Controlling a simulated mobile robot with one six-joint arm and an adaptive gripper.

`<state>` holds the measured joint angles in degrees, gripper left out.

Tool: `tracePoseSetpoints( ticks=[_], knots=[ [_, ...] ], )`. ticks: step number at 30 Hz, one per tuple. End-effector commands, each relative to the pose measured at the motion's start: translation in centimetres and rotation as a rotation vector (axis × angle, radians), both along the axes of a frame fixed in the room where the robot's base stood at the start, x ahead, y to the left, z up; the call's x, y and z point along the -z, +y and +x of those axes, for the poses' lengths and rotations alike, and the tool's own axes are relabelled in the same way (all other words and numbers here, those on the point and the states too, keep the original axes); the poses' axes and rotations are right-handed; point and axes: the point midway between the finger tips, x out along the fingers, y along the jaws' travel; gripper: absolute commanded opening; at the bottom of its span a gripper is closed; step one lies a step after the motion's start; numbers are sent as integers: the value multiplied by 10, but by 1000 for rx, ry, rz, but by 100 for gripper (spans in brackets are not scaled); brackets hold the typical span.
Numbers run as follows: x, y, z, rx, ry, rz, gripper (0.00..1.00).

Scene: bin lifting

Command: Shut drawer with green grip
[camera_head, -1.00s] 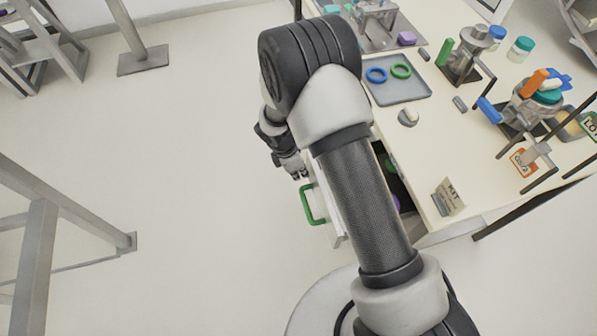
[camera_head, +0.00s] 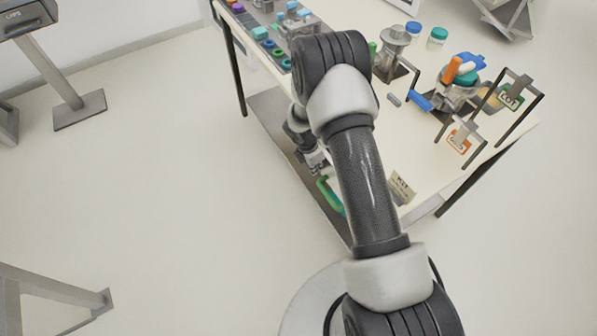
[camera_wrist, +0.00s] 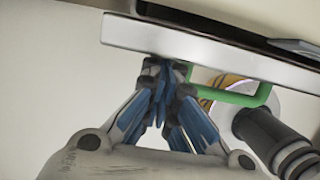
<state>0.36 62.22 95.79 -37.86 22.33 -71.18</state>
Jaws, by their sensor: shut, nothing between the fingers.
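The green grip (camera_head: 331,195) shows in the head view at the table's near left side, partly hidden by my arm. In the wrist view the green grip (camera_wrist: 240,98) is a squared loop on the white drawer front (camera_wrist: 205,52). My gripper (camera_wrist: 165,68) is shut and empty, its blue-padded fingertips at the drawer front, beside the left end of the grip. Whether they touch the front is hard to tell. In the head view my gripper (camera_head: 318,163) is beside the grip. No drawer interior shows; whether the front sits fully flush is unclear.
A grey stand (camera_head: 62,85) is at upper left.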

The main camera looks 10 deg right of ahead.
Motion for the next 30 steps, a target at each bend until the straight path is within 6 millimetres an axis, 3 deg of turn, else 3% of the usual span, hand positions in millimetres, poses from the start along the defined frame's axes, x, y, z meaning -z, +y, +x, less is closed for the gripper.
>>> tracePoseSetpoints(
  ticks=[3, 10, 25, 30],
  knots=[
    [-1, -17, 5, 4, 0, 0, 0],
    [0, -33, 10, 1, 0, 1, 0],
    [0, -35, 11, 0, 0, 0, 0],
    [1, -25, 10, -1, 0, 1, 0]
  ],
)
